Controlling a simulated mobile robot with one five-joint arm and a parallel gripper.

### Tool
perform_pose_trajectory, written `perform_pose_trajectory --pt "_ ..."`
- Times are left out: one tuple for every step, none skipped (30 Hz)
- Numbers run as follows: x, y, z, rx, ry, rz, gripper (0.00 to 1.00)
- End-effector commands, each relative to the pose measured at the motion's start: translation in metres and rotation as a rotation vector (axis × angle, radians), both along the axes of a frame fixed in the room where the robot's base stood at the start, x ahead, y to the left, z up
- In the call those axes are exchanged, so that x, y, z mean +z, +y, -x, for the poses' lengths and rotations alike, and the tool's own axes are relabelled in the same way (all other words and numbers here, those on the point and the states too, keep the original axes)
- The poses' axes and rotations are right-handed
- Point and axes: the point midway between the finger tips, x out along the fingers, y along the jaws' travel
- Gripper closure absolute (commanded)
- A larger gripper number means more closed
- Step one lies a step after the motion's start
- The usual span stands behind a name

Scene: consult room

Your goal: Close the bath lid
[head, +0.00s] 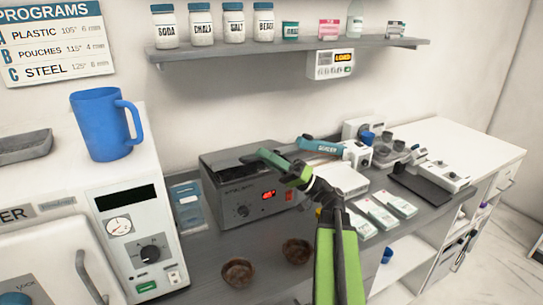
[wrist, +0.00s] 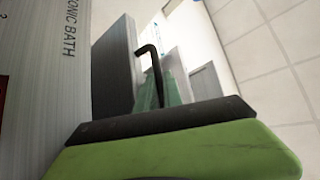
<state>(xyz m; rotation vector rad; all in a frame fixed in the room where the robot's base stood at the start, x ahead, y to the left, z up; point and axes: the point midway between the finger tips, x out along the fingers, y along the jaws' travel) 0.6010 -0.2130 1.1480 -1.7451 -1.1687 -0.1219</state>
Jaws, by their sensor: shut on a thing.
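The bath (head: 232,196) is a grey box with a red display and a knob, standing on the dark counter. Its dark top (head: 225,160) is partly hidden by my gripper (head: 272,164). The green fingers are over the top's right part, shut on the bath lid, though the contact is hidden. In the wrist view the bath's front (wrist: 45,70) with its lettering fills the left. A dark panel (wrist: 113,70), seemingly the lid, stands beside it, with a thin black hooked bar near it. One green finger (wrist: 180,150) with a dark pad crosses the bottom. The lid's exact angle cannot be told.
A white steriliser (head: 130,235) with a blue mug (head: 105,125) on it stands left. A shelf (head: 290,47) with jars hangs above. A sealer (head: 325,148) and several small packets (head: 378,213) lie right. Two brown bowls (head: 238,271) sit in front.

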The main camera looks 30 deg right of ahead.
Motion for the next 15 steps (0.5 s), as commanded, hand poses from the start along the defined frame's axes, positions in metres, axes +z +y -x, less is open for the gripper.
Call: perform_pose_trajectory --pt "-0.0026 0.0014 0.0010 0.005 0.002 0.003 1.00" --pt "-0.0028 0.0006 0.0014 0.004 0.001 0.003 1.00" --pt "-0.0030 -0.0002 0.0017 0.002 0.001 0.003 1.00" --pt "-0.0030 -0.0009 0.0020 0.002 0.001 0.003 1.00" --pt "-0.0028 -0.0016 0.0022 0.000 0.001 0.004 1.00" --pt "-0.0027 -0.0025 0.0025 0.000 0.001 0.003 1.00" --pt "-0.0026 -0.0030 0.0027 -0.001 0.000 0.003 1.00" --pt "-0.0025 -0.0036 0.0029 -0.002 0.001 0.003 1.00" --pt "-0.0025 -0.0043 0.0031 -0.003 0.000 0.003 1.00" --pt "-0.0024 -0.0047 0.0032 -0.003 0.000 0.003 1.00" --pt "-0.0024 -0.0052 0.0034 -0.004 0.001 0.002 1.00" --pt "-0.0024 -0.0059 0.0036 -0.006 0.000 0.002 1.00" --pt "-0.0023 -0.0063 0.0038 -0.006 0.000 0.002 1.00" --pt "-0.0022 -0.0067 0.0039 -0.007 0.000 0.002 0.88" --pt "-0.0022 -0.0071 0.0040 -0.007 0.000 0.002 0.83"
